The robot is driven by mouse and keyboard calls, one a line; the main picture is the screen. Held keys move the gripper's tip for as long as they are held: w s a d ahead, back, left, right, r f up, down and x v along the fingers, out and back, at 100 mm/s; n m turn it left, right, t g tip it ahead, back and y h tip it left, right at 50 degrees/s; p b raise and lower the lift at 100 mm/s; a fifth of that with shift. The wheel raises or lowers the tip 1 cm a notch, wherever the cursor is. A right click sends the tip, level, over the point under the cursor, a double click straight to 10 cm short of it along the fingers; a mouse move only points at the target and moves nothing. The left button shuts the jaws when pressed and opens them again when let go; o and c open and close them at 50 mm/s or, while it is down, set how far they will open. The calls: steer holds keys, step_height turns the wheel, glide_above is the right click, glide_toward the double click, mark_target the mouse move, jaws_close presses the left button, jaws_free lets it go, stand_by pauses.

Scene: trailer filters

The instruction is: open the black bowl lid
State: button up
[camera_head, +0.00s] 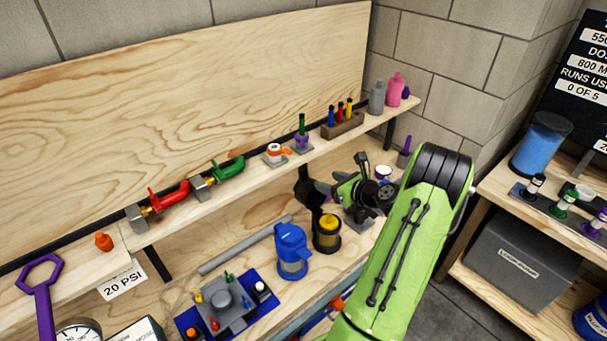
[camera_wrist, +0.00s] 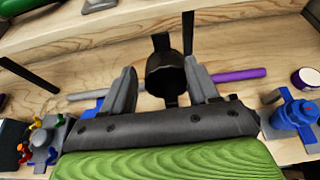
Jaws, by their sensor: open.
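In the wrist view, a dark black rounded body (camera_wrist: 165,78), which looks like the black bowl with its lid, sits between and beyond my fingers. Its dark surfaces blend, so I cannot tell where lid and bowl meet. In the head view, a black shape (camera_head: 307,190) below the shelf seems to be the same thing, partly hidden. My gripper (camera_wrist: 162,82) is open, one finger on each side of the black body, with nothing visibly clamped. I cannot tell whether the fingers touch it. In the head view my gripper (camera_head: 362,193) is above the right part of the workbench.
A yellow-topped black jar (camera_head: 326,228) and a blue filter housing (camera_head: 291,250) stand near my arm. A grey rod (camera_head: 240,247) lies behind a tray with coloured knobs. The shelf (camera_head: 250,175) holds valves and bottles above. A purple rod (camera_wrist: 238,75) lies right of my fingers.

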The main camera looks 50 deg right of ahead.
mark_target(304, 173)
steer(key=x, duration=1.2)
steer(key=shift+s+d+f, duration=0.1)
steer(key=shift+d, duration=0.05)
steer(key=shift+s, duration=0.1)
steer(key=shift+c, duration=0.6)
jaws_close()
